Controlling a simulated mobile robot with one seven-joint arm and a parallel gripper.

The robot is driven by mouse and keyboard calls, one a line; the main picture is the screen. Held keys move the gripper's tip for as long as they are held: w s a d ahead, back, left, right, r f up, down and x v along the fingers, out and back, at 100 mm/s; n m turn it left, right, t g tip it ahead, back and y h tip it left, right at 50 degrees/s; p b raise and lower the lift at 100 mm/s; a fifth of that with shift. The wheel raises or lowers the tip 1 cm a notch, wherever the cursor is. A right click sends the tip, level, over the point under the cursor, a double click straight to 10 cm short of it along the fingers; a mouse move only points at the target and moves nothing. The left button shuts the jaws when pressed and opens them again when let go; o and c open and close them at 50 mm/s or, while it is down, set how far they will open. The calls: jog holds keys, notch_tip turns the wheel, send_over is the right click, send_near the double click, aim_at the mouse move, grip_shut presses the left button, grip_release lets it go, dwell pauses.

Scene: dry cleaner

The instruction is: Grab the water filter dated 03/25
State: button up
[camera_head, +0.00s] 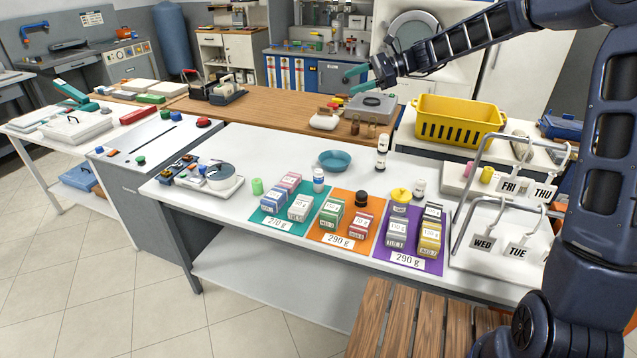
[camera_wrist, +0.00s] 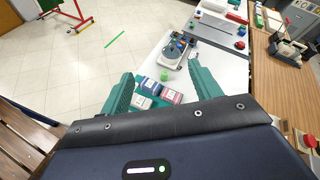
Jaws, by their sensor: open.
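No date reading 03/25 is legible, and I cannot tell which object is the water filter. Small white cylinders with dark bands stand on the white table (camera_head: 290,150): one behind the mats (camera_head: 382,145), one by the teal mat (camera_head: 318,180), one by the purple mat (camera_head: 418,188). My gripper (camera_head: 350,80) is open and empty, high above the wooden counter at the back, well away from these cylinders. In the wrist view its teal fingers (camera_wrist: 158,88) are spread, with small boxes (camera_wrist: 171,96) far below between them.
Labelled boxes sit on teal (camera_head: 284,220), orange (camera_head: 315,225) and purple (camera_head: 381,254) mats. A blue bowl (camera_head: 334,160) is behind them. A yellow crate (camera_head: 455,125) and a rack with day tags (camera_head: 482,243) stand at right. The front table edge is clear.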

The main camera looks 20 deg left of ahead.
aim_at(314, 190)
jog(key=w+a+m+g+y, duration=0.2)
jog(key=w+a+m+y, duration=0.25)
jog(key=a, duration=0.35)
jog(key=shift+n+h, duration=0.25)
jog(key=shift+h, duration=0.1)
notch_tip(314, 190, down, 40)
jog(key=shift+s+a+f, duration=0.15)
jog(key=shift+a, duration=0.1)
jog(key=shift+x, duration=3.5)
jog(key=shift+c, duration=0.2)
jog(key=c, duration=1.1)
